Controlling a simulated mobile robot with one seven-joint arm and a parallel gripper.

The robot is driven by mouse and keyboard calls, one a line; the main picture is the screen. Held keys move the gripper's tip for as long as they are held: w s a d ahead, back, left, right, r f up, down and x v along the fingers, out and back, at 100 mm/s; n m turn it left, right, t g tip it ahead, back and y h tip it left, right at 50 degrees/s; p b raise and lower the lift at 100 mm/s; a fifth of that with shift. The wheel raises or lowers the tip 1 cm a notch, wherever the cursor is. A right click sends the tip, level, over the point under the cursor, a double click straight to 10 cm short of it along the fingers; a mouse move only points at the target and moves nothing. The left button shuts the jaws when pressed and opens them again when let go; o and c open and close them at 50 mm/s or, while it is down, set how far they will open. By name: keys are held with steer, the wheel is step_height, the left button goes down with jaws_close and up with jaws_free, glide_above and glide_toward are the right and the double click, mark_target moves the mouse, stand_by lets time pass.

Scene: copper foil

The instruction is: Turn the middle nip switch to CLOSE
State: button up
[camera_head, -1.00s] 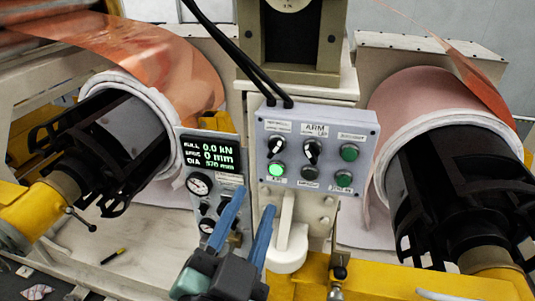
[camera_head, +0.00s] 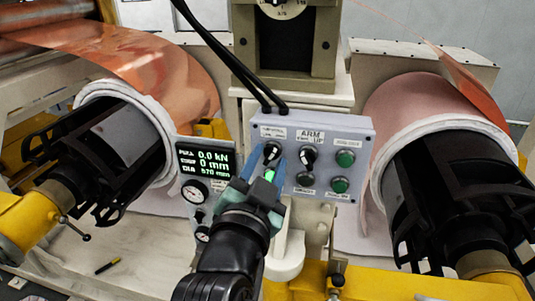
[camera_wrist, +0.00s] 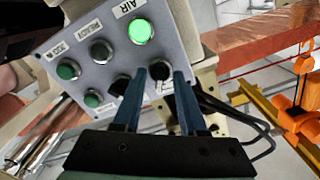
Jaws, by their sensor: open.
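The grey control box (camera_head: 365,125) carries two black selector knobs in its upper row. The left knob (camera_head: 271,150) has a white pointer mark; the small label above it is too small to read. The other knob (camera_head: 308,155) is under the ARM label. My gripper (camera_head: 265,162) is open in front of the box, its blue fingertips on either side of the left knob. In the wrist view, that knob (camera_wrist: 160,70) shows between the fingertips (camera_wrist: 160,77). I cannot tell whether the fingers touch it.
A lit green AIR lamp (camera_wrist: 141,31) sits close to the fingers. Green buttons (camera_head: 345,158) are at the box's right. A gauge panel (camera_head: 196,190) stands to the left. Copper rolls (camera_head: 190,75) flank the box, and black cables (camera_head: 235,65) run into its top.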

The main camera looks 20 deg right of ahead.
steer(key=shift+w+d, duration=0.1)
jaws_close()
steer(key=shift+n, duration=0.3)
steer(key=n+p, duration=0.1)
steer(key=n, duration=0.4)
steer(key=n+p, duration=0.2)
steer(key=n, duration=0.4)
stand_by(0.5)
steer(key=shift+n, duration=0.3)
